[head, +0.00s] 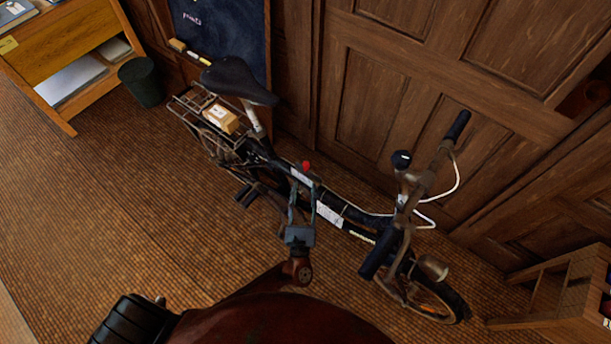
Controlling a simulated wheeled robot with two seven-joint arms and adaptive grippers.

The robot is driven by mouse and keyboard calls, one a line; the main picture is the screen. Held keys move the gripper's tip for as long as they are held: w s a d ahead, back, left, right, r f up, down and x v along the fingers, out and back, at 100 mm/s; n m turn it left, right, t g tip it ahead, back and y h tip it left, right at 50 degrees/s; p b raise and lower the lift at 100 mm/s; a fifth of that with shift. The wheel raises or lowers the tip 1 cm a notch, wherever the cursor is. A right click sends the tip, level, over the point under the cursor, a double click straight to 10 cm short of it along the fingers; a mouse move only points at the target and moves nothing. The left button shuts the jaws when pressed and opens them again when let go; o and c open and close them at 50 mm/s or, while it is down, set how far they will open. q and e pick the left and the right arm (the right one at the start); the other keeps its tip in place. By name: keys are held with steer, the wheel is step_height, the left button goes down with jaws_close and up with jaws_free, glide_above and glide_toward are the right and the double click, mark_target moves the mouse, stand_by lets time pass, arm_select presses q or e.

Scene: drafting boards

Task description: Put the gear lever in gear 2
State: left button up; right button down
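A bicycle (345,212) stands along the wooden panelling, its saddle at the left and handlebar at the right. A small red knob (306,165) stands up from the middle of its frame; it looks like the gear lever's top. The lever's shaft and any gear marks are too small to make out. My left gripper (304,186) reaches up from below, just under the knob in the picture. Its two fingers are apart with nothing seen between them but the bicycle frame behind. I cannot tell whether they touch the bicycle. My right gripper is not in view.
A small cardboard box (221,118) sits on the bicycle's rear rack. A dark bin (141,82) and a wooden cabinet (68,45) stand at the upper left. A wooden shelf unit (562,298) is at the lower right. The brown floor (130,190) left of the bicycle is clear.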

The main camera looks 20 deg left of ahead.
arm_select(q)
steer(key=shift+v, duration=1.6)
